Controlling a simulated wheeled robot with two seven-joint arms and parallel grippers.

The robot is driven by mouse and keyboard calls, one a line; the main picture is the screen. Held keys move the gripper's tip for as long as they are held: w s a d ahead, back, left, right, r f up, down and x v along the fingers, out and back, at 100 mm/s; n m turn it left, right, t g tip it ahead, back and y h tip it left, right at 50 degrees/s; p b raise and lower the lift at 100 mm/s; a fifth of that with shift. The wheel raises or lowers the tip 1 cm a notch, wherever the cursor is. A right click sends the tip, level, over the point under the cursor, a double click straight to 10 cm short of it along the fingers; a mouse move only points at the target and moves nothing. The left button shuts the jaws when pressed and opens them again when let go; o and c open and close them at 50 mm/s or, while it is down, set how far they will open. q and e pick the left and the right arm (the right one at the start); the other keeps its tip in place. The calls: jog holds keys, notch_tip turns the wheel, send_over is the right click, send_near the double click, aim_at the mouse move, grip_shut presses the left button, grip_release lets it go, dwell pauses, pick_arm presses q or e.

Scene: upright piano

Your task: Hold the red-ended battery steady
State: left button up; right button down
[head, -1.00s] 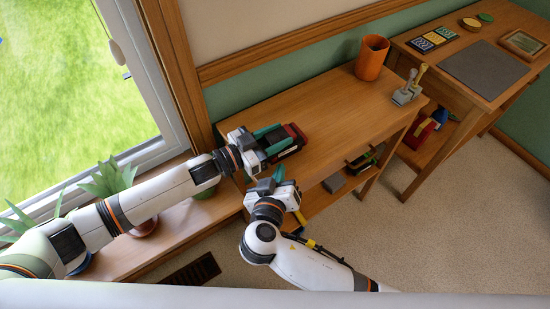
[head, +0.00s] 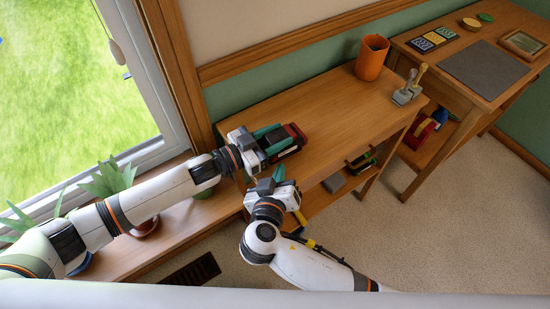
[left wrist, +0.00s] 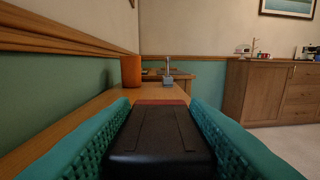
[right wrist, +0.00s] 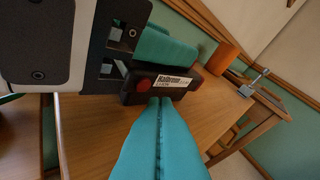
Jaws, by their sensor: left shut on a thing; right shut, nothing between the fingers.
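The battery is a black block with a red end (head: 297,134), over the left end of the wooden bench in the head view. My left gripper (head: 274,139) is shut on it, with teal fingers along both sides. In the left wrist view the black battery (left wrist: 160,138) fills the space between the fingers, red edge at the far end. In the right wrist view its labelled side and a round red spot (right wrist: 171,84) show. My right gripper (right wrist: 160,104) is shut and empty, its tips close to the battery's lower side; I cannot tell whether they touch.
An orange cup (head: 371,58) and a small grey device with upright handles (head: 408,92) stand at the bench's right end. The bench top (head: 330,100) between is clear. Potted plants (head: 108,180) stand on the windowsill at left. Another desk with a grey mat (head: 484,68) is at right.

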jog(key=shift+w+a, duration=0.1)
jog(key=shift+w, duration=0.05)
jog(key=shift+w+a, duration=0.1)
jog(key=shift+w, duration=0.15)
jog(key=shift+w+a, duration=0.2)
jog(key=shift+w, duration=0.1)
dwell(0.6)
dwell(0.4)
jog(key=shift+s+d, duration=0.4)
jog(key=shift+s, duration=0.25)
jog(key=shift+s, duration=0.1)
jog(key=s+d, duration=0.1)
jog(key=s, duration=0.1)
jog(key=s+d, duration=0.1)
jog(key=s, duration=0.1)
jog(key=shift+d, duration=0.4)
dwell(0.3)
